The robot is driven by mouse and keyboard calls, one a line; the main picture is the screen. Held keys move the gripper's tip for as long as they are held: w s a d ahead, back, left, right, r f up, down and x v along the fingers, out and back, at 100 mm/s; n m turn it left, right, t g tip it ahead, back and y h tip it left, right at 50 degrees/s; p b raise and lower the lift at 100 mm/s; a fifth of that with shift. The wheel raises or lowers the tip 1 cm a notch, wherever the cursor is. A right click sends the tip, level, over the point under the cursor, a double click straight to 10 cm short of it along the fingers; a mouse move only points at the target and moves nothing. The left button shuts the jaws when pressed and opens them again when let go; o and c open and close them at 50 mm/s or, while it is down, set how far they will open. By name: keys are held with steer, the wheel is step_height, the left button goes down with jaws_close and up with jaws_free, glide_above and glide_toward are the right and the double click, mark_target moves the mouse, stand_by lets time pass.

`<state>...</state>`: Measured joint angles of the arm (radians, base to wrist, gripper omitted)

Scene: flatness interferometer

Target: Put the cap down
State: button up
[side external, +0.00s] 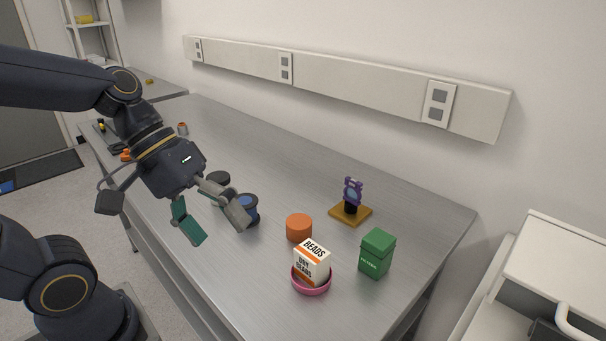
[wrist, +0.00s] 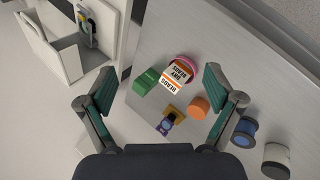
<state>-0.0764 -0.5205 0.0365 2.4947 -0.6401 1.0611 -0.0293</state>
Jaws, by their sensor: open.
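My gripper (side external: 215,228) is open and empty above the front of the bench, its teal finger pads spread apart. The wrist view shows both fingers (wrist: 160,80) wide apart with nothing gripped. No object is plainly a cap. An orange round piece (side external: 299,228) stands on the bench, right of my gripper, and also shows in the wrist view (wrist: 199,109).
A white BEADS box (side external: 313,262) sits tilted in a pink dish (side external: 311,288). A green box (side external: 377,254) stands to its right. A purple-framed piece (side external: 352,191) stands on a yellow base (side external: 350,215). The metal bench (side external: 240,140) has free room toward the wall.

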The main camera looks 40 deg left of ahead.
steer(key=w+a+f+n+t+h, duration=0.2)
steer(key=w+n+t+h, duration=0.1)
steer(key=w+n, duration=0.4)
steer(key=w+a+f+n+t+h, duration=0.1)
steer(key=w+a+n+t+h, duration=0.15)
steer(key=w+n, duration=0.4)
steer(key=w+a+f+n+t+y, duration=0.3)
steer(key=a+f+n, duration=0.4)
steer(key=a+n, duration=0.1)
steer(key=n+y, duration=0.2)
steer(key=n, duration=0.1)
glide_toward(298, 221)
steer(key=shift+h, duration=0.25)
steer(key=v, duration=0.4)
steer(key=shift+s+d+f, duration=0.15)
steer(key=shift+s+f, duration=0.15)
steer(key=shift+w+f, duration=0.1)
steer(key=shift+f, duration=0.05)
steer(key=x, duration=1.1)
steer(key=shift+w+a+r+x, duration=0.1)
steer(key=shift+x, duration=0.8)
steer(key=shift+w+a+r+x, duration=0.1)
steer(key=shift+x, duration=0.8)
steer(key=shift+w+a+r+x, duration=0.1)
steer(key=shift+w+x, duration=0.05)
steer(key=shift+x, duration=0.7)
steer(key=shift+c, duration=0.3)
